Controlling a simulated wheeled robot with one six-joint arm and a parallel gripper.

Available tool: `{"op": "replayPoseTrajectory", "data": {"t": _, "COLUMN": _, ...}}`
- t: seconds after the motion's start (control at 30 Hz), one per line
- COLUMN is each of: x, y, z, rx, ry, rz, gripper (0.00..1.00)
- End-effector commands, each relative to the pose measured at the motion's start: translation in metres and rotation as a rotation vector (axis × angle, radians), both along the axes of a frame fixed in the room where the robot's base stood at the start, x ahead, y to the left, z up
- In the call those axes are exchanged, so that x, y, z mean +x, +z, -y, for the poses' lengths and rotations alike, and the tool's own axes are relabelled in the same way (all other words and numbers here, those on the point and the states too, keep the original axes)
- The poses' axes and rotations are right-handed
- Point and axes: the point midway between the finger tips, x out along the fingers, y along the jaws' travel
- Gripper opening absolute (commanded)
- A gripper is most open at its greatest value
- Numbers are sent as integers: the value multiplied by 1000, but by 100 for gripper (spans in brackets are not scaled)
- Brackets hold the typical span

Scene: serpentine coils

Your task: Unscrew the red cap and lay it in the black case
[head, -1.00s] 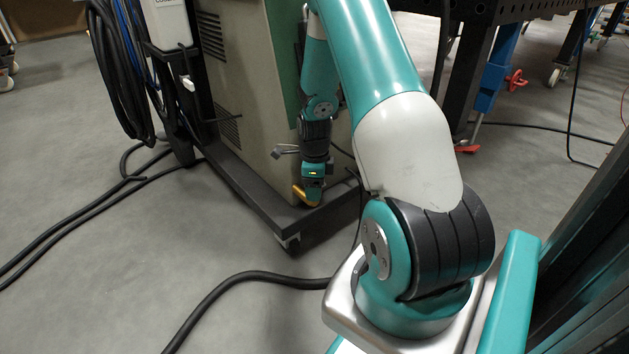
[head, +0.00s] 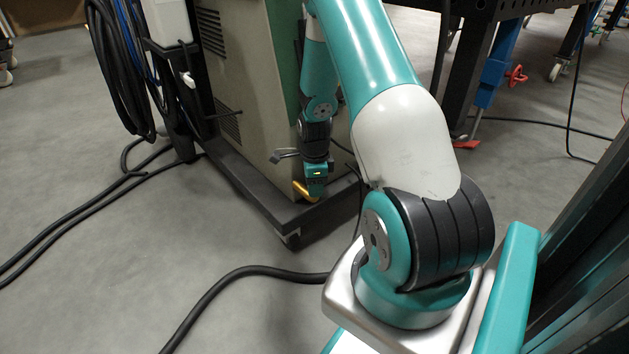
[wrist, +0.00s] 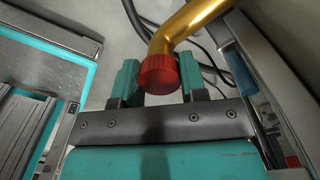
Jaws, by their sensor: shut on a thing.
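The red cap (wrist: 158,74) sits on the end of a bent gold pipe (wrist: 186,24) in the wrist view. My gripper (wrist: 158,82) has one teal finger on each side of the cap and is shut on it. In the head view my gripper (head: 316,184) is low beside the beige cabinet, next to the gold pipe (head: 302,190). The cap itself is hidden there. I cannot make out the black case in either view.
A beige cabinet (head: 250,90) stands on a dark wheeled base (head: 270,205) close to my gripper. Black hoses (head: 240,280) lie on the floor, and more hang at the left (head: 112,75). A dark workbench (head: 480,25) stands at the back right. Grey floor at the left is mostly open.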

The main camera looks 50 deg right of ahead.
Motion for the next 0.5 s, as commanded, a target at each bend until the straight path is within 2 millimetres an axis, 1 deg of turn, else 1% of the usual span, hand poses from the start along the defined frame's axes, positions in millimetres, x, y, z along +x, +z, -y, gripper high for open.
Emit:
{"op": "replayPoseTrajectory", "data": {"t": 0.1, "x": -1, "y": 1, "z": -1, "rx": 3, "ry": 53, "rz": -3, "gripper": 1}}
{"op": "replayPoseTrajectory", "data": {"t": 0.4, "x": -1, "y": 0, "z": -1, "rx": 2, "ry": 66, "rz": -2, "gripper": 1}}
{"op": "replayPoseTrajectory", "data": {"t": 0.5, "x": -1, "y": 1, "z": -1, "rx": 3, "ry": 107, "rz": -3, "gripper": 1}}
